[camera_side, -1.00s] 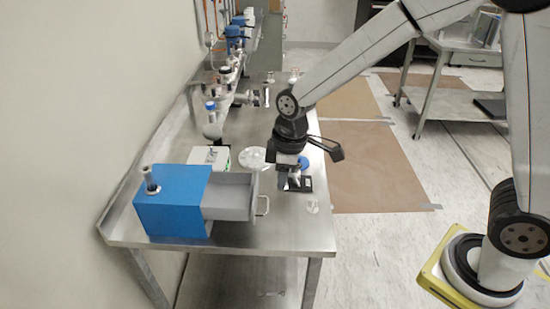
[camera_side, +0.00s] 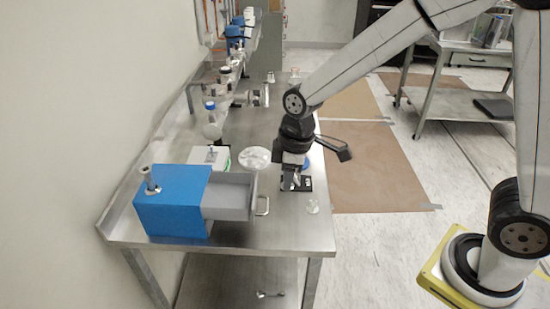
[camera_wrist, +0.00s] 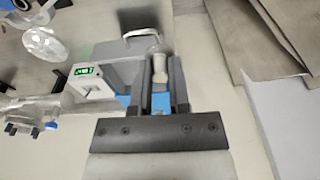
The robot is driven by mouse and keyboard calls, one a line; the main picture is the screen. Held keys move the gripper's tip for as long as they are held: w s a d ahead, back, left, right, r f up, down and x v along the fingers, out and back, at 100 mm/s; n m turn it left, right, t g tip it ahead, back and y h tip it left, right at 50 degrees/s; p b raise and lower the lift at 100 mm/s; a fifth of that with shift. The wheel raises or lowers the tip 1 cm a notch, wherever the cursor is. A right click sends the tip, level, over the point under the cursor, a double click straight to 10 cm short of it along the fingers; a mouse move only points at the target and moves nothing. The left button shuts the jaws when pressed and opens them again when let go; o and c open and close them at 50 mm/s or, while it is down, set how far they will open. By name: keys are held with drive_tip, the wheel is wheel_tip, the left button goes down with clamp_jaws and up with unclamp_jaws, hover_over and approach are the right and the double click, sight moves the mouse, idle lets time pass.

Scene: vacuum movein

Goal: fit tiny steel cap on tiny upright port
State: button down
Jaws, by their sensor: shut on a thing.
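A blue box (camera_side: 172,200) stands at the near left of the bench in the side view. On its top is a small steel upright port (camera_side: 149,180). In the wrist view my gripper (camera_wrist: 158,64) is shut on a small pale metallic piece (camera_wrist: 159,68), which looks like the steel cap. The cap is too small to make out in the side view. Part of the blue box (camera_wrist: 161,101) shows between the fingers.
A grey open drawer (camera_side: 228,196) with a handle juts from the box toward my gripper. A white device with a green display (camera_wrist: 88,72), a clear dish (camera_side: 255,158) and a small clear vessel (camera_side: 312,206) are nearby. The front of the bench (camera_side: 285,235) is clear.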

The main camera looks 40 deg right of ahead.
drive_tip(key=w+d+f+m, duration=0.2)
drive_tip(key=w+d, duration=0.4)
drive_tip(key=d, duration=0.3)
drive_tip(key=w+d+f+m, duration=0.2)
drive_tip(key=w+d+m, duration=0.2)
drive_tip(key=w+d, duration=0.3)
drive_tip(key=shift+w+d+f+h, duration=0.15)
drive_tip(key=shift+d+f+h, duration=0.2)
drive_tip(key=shift+d, duration=0.6)
drive_tip(key=shift+f, duration=0.25)
drive_tip(key=shift+f, duration=2.95)
drive_tip(key=shift+f, duration=0.6)
drive_tip(key=c, duration=0.5)
unclamp_jaws()
drive_tip(key=shift+r, duration=0.2)
